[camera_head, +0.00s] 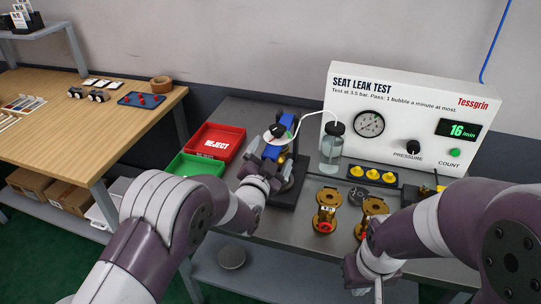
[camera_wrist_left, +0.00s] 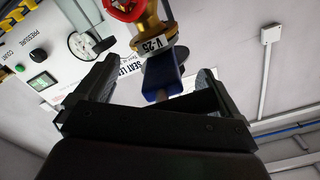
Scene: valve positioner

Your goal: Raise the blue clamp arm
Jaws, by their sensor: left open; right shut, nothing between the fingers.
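The blue clamp arm (camera_head: 284,131) stands steeply on a dark clamp stand (camera_head: 284,198) on the grey bench. In the left wrist view the blue arm (camera_wrist_left: 163,78) lies between my spread left fingers, with a gap to each side. My left gripper (camera_head: 268,160) is open around its lower part; contact cannot be told. A brass valve (camera_wrist_left: 151,28) with a red handwheel shows just beyond the blue arm in the wrist view; in the head view it is mostly hidden. My right gripper (camera_head: 376,289) is shut and empty, low at the bench's front edge.
The white leak-test panel (camera_head: 345,90) stands behind, with a glass jar (camera_head: 331,148) and tube near the clamp. Two brass valves (camera_head: 327,205) (camera_head: 371,212) stand to the right. Red (camera_head: 217,141) and green (camera_head: 187,166) trays lie left.

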